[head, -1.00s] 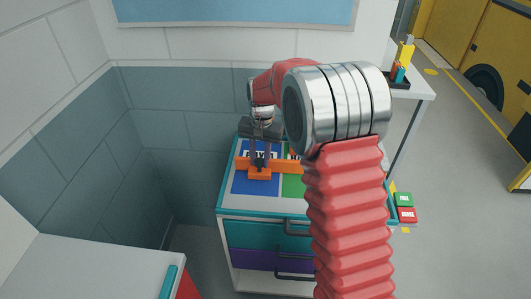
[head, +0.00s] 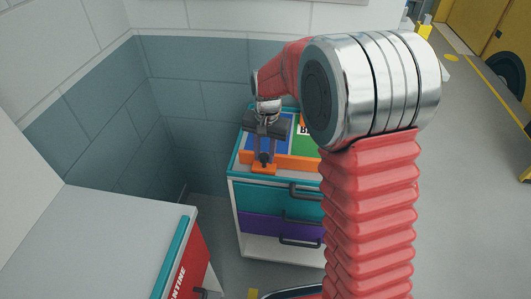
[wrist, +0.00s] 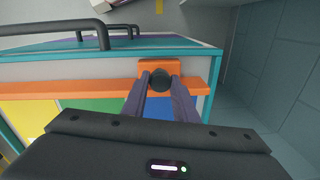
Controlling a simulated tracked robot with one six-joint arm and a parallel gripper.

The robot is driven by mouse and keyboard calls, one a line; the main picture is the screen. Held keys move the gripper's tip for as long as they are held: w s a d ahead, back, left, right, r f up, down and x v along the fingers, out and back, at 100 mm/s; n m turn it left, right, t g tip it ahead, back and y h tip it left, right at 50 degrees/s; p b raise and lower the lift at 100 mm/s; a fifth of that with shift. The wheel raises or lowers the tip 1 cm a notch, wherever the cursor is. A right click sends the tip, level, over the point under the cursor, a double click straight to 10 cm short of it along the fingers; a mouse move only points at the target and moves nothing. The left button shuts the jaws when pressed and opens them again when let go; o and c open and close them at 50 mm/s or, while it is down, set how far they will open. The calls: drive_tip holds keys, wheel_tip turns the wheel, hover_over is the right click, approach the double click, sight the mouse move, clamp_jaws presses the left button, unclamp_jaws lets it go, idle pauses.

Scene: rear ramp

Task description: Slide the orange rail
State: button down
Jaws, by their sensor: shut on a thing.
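The orange rail (head: 290,160) lies across the top of a teal-edged drawer cabinet (head: 236,172), close to its front edge. In the wrist view the rail (wrist: 60,89) runs left to right, with a raised orange block and a dark round knob (wrist: 161,79) near its right end. My gripper (head: 264,157) is shut on the knob from above. In the wrist view its two fingers (wrist: 160,85) stand at either side of the knob. Blue and green panels lie behind the rail, and the wrist view also shows a yellow one. My arm hides the rail's right part in the head view.
Teal and purple drawers with dark handles (head: 300,240) face forward below the rail. A grey-topped unit (head: 110,235) with a red front stands at lower left. Tiled walls (head: 90,100) close off the left and back. Open floor (head: 470,200) lies at the right.

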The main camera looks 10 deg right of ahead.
drive_tip(key=c, duration=1.7)
unclamp_jaws()
drive_tip(key=shift+s+a, duration=0.2)
drive_tip(key=shift+s, duration=0.1)
drive_tip(key=shift+c, duration=0.2)
drive_tip(key=shift+o, duration=0.3)
drive_tip(key=shift+w+d, duration=0.1)
drive_tip(key=shift+r, duration=0.1)
drive_tip(key=shift+d+r, duration=0.15)
drive_tip(key=shift+r, duration=0.45)
wheel_tip(320, 180, up, 12)
drive_tip(key=shift+d+r, duration=0.15)
